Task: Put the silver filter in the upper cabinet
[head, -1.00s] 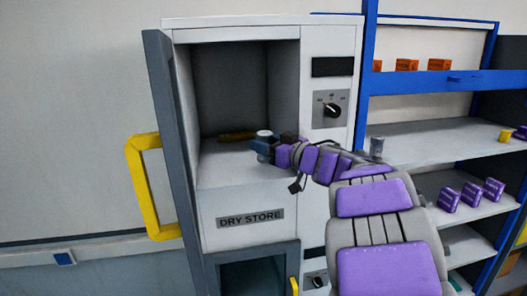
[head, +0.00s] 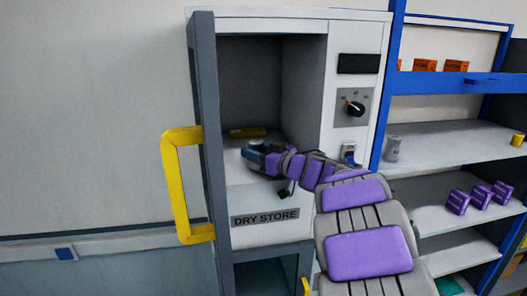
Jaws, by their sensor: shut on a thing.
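The upper cabinet (head: 262,80) of the white DRY STORE unit stands open, its door swung out to the left. My gripper (head: 256,154) is inside its opening, low over the compartment floor. It is shut on the silver filter (head: 256,143), of which only a small pale top shows; my fingers hide the rest. I cannot tell whether the filter touches the floor.
The open grey door (head: 206,120) with its yellow handle (head: 178,185) bounds the left side. A yellow-brown item (head: 247,132) lies at the back of the compartment. A grey cylinder (head: 393,148) and purple boxes (head: 469,199) stand on the right shelves.

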